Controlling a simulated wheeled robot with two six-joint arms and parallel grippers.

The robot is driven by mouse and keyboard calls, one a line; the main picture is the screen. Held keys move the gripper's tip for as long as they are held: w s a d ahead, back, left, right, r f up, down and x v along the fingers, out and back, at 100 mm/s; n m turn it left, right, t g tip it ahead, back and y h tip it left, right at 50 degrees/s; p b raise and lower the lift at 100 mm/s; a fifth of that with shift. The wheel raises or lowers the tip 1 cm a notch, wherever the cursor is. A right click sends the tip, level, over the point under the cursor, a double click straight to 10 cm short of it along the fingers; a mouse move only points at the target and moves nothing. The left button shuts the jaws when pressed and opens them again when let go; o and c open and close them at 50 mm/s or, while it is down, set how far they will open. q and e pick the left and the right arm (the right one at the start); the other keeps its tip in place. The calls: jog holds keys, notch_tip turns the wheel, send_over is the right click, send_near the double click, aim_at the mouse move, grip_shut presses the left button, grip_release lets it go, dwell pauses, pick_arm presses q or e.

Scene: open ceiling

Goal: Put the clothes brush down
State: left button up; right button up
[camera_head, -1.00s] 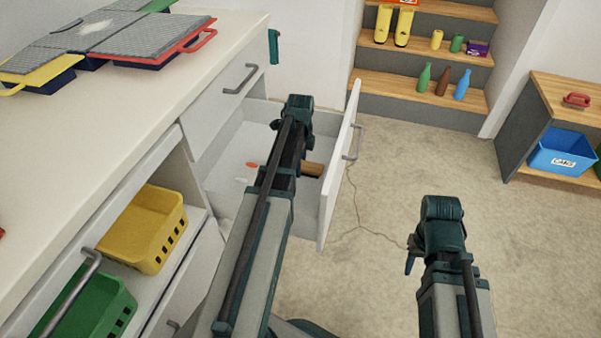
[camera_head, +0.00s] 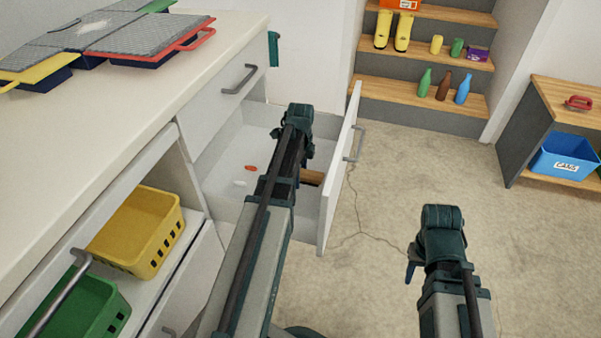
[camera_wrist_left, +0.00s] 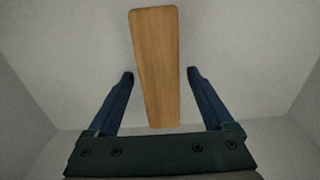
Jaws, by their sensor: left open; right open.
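The clothes brush appears as a flat wooden piece (camera_wrist_left: 155,60) in the left wrist view, lying on the pale drawer floor. In the head view only a small brown part (camera_head: 312,177) shows beside my left arm. My left gripper (camera_wrist_left: 162,74) is open, one finger on each side of the wood, with a gap visible on both sides. In the head view my left arm reaches over the open drawer (camera_head: 225,150) and hides the fingers. My right gripper (camera_head: 412,268) is open, over the floor right of the drawer, mostly hidden by its own arm.
A small orange item (camera_head: 250,168) and a white item (camera_head: 240,183) lie in the drawer, left of my arm. The drawer front (camera_head: 340,170) stands just right of my left arm. The counter (camera_head: 120,110) rises at left. Open floor (camera_head: 370,210) lies to the right.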

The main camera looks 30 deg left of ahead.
pick_arm(q)
jog(key=shift+r, duration=0.15)
pick_arm(e)
jog(key=shift+r, duration=0.15)
pick_arm(q)
notch_tip(320, 180, up, 12)
jog(key=p, duration=1.2)
pick_arm(e)
notch_tip(320, 180, up, 12)
